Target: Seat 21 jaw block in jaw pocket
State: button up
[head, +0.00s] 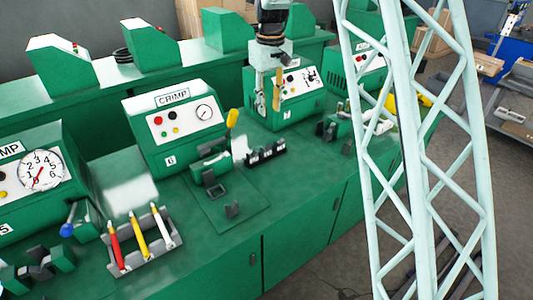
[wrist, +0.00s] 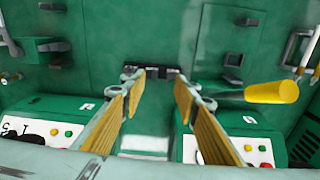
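My gripper (head: 268,106) hangs in front of the right-middle crimper, above the bench. In the wrist view its two yellow-padded fingers (wrist: 160,92) stand apart with nothing between the pads. Beyond the fingertips lies a dark rack of small blocks (wrist: 153,72), also in the head view (head: 266,152) on the bench below my gripper; I cannot read any number on the blocks.
A yellow-handled lever (head: 232,118) rises left of the rack, also close to the right finger in the wrist view (wrist: 272,92). The CRIMP machine (head: 176,120) stands behind. A tool rack (head: 142,245) stands front left. A pale lattice column (head: 400,130) crosses the right side.

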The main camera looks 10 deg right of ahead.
jog(key=w+f, duration=0.7)
jog(key=f, duration=0.4)
jog(key=shift+d+f+n+g, duration=0.2)
jog(key=shift+f+n+g, duration=0.1)
jog(key=shift+f+n, duration=0.1)
jog(key=b, duration=0.1)
send_over(266, 150)
jog(key=shift+w+d+f, duration=0.1)
jog(key=shift+f, duration=2.05)
jog(key=shift+w+f, duration=0.1)
jog(key=shift+f, duration=2)
jog(key=shift+f, duration=0.1)
jog(key=shift+f+b, duration=0.45)
jog(key=shift+f, duration=2.05)
jog(key=shift+c, duration=0.5)
jog(key=c, duration=0.6)
